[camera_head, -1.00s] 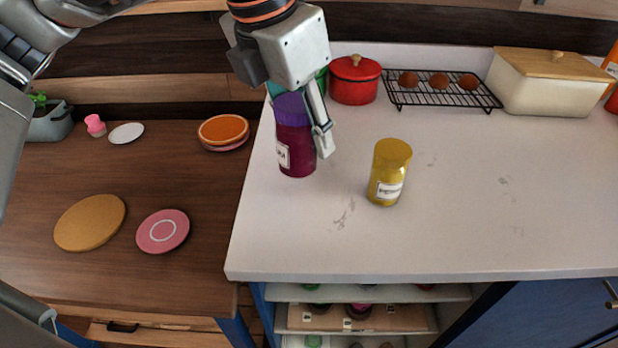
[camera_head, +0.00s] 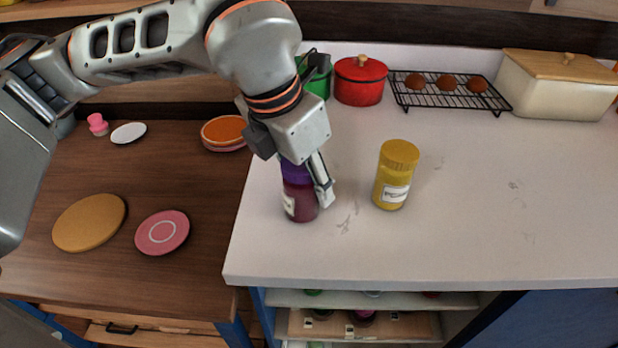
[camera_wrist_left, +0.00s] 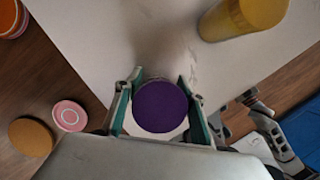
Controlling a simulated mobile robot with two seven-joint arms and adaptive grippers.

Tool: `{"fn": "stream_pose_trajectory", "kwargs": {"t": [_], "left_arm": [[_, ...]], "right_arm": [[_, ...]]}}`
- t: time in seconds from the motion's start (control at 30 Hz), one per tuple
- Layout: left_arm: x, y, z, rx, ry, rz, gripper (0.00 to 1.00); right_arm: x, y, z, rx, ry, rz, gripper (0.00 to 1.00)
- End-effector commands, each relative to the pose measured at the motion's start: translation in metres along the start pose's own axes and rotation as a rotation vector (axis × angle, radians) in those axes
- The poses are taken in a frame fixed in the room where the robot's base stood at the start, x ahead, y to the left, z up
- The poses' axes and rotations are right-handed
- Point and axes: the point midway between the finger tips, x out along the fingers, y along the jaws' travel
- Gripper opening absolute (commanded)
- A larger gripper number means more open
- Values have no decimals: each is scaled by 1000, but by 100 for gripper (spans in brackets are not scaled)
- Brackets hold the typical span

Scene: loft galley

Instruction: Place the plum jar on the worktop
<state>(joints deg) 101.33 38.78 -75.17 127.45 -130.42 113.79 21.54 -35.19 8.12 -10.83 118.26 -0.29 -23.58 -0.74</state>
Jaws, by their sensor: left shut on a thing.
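The plum jar (camera_head: 301,207) is dark plum with a purple lid and a pale label. My left gripper (camera_head: 306,182) is shut on it near the lid, from above. In the left wrist view the round purple lid (camera_wrist_left: 161,106) sits between the two fingers. The jar stands upright over the left part of the white worktop (camera_head: 470,220); whether its base touches the surface I cannot tell. Grey parts that look like my right gripper (camera_wrist_left: 268,134) show at the right of the left wrist view, their opening unclear.
A yellow jar (camera_head: 395,176) stands right of the plum jar. A red pot (camera_head: 359,84), a wire rack (camera_head: 452,97) and a cream bread box (camera_head: 556,88) stand along the back. A lower wooden counter (camera_head: 195,270) with plates lies left. The worktop's front right is clear.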

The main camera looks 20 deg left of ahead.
Motion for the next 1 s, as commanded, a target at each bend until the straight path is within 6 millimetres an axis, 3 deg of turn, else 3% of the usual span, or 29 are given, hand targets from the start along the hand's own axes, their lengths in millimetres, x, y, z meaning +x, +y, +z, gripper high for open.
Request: {"fn": "stream_pose_trajectory", "kwargs": {"t": [0.13, 0.17, 0.2, 0.67, 1.0], "left_arm": [[3, 0, 0, 0, -1, 0, 8], [2, 0, -1, -1, 0, 0, 47], [2, 0, 0, -1, 0, 0, 56], [-7, 0, 1, 0, -2, 1, 56], [-73, 1, 2, -1, -8, 4, 56]], "right_arm": [[0, 0, 2, 0, -3, -1, 59], [0, 0, 2, -1, -2, 0, 59], [0, 0, 2, -1, -2, 0, 59], [-1, 1, -2, 0, 3, 1, 59], [-4, 2, -11, 8, 14, 1, 59]]}}
